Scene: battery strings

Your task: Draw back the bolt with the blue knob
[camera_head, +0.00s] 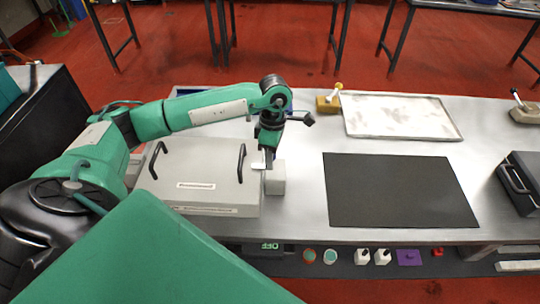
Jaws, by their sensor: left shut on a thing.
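My left gripper (268,161) points down at the right edge of a light grey case (200,178) with two dark handles and a white label. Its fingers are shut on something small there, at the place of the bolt. The blue knob itself is hidden by the fingers, and the bolt is too small and covered to make out. A pale bit of metal (257,166) shows just left of the fingertips. A grey block (276,180) sits against the case's right side, just below the fingers. My right gripper is not in view.
A black mat (395,190) lies right of the case, with bare table between. A dark box (521,178) is at the right. Small items, including a purple one (408,257), lie below the front edge.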

